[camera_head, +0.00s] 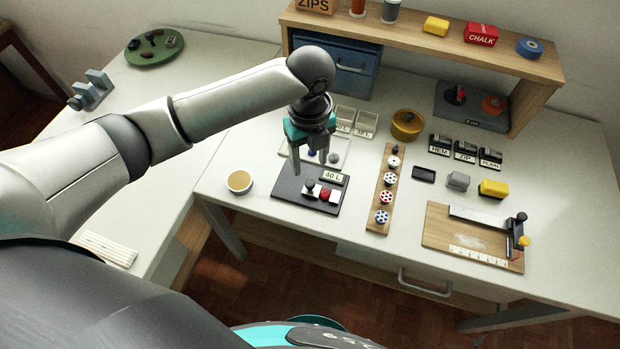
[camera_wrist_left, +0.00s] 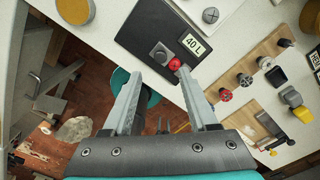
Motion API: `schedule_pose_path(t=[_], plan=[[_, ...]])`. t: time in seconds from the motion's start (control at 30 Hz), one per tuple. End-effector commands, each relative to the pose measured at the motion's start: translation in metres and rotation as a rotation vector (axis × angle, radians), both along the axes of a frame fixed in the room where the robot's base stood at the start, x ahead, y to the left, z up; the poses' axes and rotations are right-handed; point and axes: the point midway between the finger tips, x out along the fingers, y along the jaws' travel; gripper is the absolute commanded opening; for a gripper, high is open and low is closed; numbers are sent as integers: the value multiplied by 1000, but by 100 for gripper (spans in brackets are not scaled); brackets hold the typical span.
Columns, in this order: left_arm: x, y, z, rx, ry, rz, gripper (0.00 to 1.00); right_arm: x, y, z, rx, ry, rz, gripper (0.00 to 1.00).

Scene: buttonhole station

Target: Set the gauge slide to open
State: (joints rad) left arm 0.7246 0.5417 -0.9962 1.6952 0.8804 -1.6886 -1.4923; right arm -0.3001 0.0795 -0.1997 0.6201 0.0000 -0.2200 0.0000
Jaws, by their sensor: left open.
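The gauge appears to be the dark plate (camera_head: 287,187) with a "40 L" label (camera_head: 333,178). On it are a black knob (camera_head: 310,184), a red round piece (camera_head: 325,195) and pale blocks (camera_head: 336,196). I cannot tell for sure which part is the slide. In the left wrist view, the knob (camera_wrist_left: 160,50) sits on a grey block, and the red piece (camera_wrist_left: 175,63) is beside it. My left gripper (camera_head: 311,167) is open and empty above the plate, its fingertips (camera_wrist_left: 160,75) near the knob and red piece. My right gripper is out of view.
To the right are a wooden strip (camera_head: 393,147) with several patterned knobs and a wooden board (camera_head: 437,232) with a black-and-yellow end fitting. A round yellow-topped dish (camera_head: 239,181) stands left of the plate. A shelf (camera_head: 440,45) and a blue drawer unit (camera_head: 355,60) stand behind.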

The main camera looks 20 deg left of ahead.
Motion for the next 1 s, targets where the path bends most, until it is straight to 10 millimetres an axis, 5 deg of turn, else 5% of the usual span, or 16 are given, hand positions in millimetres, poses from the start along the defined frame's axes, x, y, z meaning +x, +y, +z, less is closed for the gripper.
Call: schedule_pose_path(t=[0.2,0.4,0.8,1.0], plan=[[-1,-1,-47,-1,3,1,59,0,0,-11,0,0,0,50],[0,0,-69,-1,0,0,59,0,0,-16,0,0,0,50],[0,0,-75,-1,-1,1,58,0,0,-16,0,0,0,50],[0,0,-75,-1,-1,1,35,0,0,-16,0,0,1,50]])
